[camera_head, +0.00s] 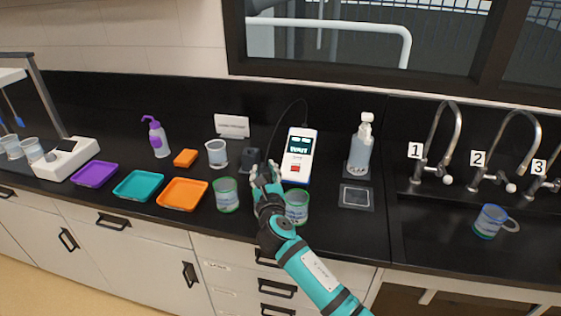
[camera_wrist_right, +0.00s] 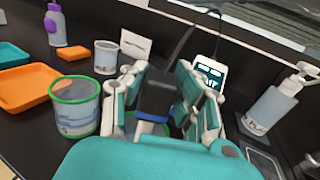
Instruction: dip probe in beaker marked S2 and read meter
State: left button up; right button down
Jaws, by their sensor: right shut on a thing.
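My right gripper (camera_head: 265,178) is shut on the dark probe (camera_wrist_right: 156,98), which has a blue band and sits between the fingers in the wrist view. A thin black cable runs from the meter (camera_head: 298,160) towards it. The meter is white with a red and blue lower part; its screen is lit, but I cannot read the figures. A green-rimmed beaker (camera_head: 227,197) stands left of the gripper, and a second one (camera_head: 298,209) stands to the right, partly behind my arm. I cannot read their marks. The probe's tip is hidden. My left gripper is not in view.
Purple (camera_head: 94,174), teal (camera_head: 138,186) and orange (camera_head: 183,194) trays lie to the left. A clear beaker (camera_head: 216,154) and dark holder (camera_head: 251,160) stand behind. A pump bottle (camera_head: 361,152) stands right of the meter. A blue-handled cup (camera_head: 489,222) is in the sink below numbered taps.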

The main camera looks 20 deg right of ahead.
jog(key=shift+r, duration=0.1)
dwell(0.7)
notch_tip(320, 180, up, 9)
jog(key=p, duration=1)
jog(key=shift+r, duration=0.15)
dwell(0.3)
notch_tip(320, 180, up, 3)
jog(key=p, duration=0.4)
dwell(0.4)
